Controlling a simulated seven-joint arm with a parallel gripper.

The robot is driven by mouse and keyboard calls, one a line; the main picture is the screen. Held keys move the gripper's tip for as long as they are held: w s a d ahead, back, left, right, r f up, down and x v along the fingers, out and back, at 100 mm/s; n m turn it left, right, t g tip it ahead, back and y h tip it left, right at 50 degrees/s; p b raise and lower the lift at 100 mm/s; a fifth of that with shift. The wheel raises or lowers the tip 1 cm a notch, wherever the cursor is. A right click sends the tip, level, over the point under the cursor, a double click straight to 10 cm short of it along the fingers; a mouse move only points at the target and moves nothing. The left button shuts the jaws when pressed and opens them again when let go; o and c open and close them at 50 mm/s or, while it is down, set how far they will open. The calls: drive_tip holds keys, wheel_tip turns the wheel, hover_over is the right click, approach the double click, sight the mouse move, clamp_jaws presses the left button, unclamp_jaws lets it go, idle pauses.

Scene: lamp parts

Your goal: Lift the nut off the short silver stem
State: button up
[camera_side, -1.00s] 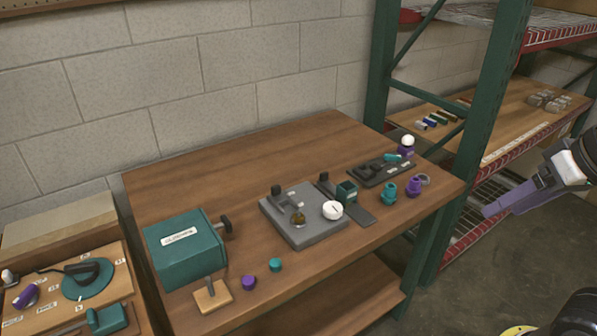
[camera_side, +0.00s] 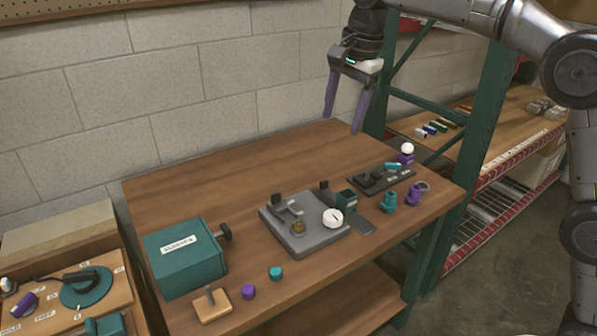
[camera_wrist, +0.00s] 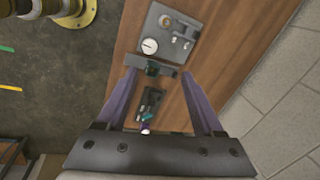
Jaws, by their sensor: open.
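My gripper (camera_side: 344,122) is open and empty, with purple fingers pointing down, high above the back right of the wooden table. In the wrist view its fingers (camera_wrist: 158,75) are spread apart. A small brass-coloured round piece (camera_side: 298,229) sits on the grey fixture plate (camera_side: 322,240), and shows in the wrist view (camera_wrist: 165,20). It may be the nut, but I cannot tell. A short grey peg (camera_side: 209,295) stands on a small wooden block (camera_side: 214,308) at the table's front. I cannot make out a nut on it.
A teal box (camera_side: 185,262) stands at the left. A white round piece (camera_side: 332,218) is on the plate. Teal (camera_side: 389,202) and purple (camera_side: 413,195) parts stand at the right, near a black tray (camera_side: 384,185). A green shelf post rises behind them. The table's back left is clear.

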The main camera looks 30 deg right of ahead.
drive_tip(key=w+a+f+g, duration=0.1)
drive_tip(key=w+a+f, duration=0.3)
drive_tip(key=w+f, duration=0.4)
drive_tip(key=g, duration=0.1)
hover_over(298, 221)
wheel_tip(298, 221, down, 8)
drive_tip(key=f, duration=0.1)
wheel_tip(298, 221, down, 12)
drive_tip(key=shift+d+f, duration=0.1)
drive_tip(key=shift+f, duration=0.05)
clamp_jaws()
drive_tip(key=c, duration=0.7)
unclamp_jaws()
clamp_jaws()
drive_tip(key=shift+r, duration=0.95)
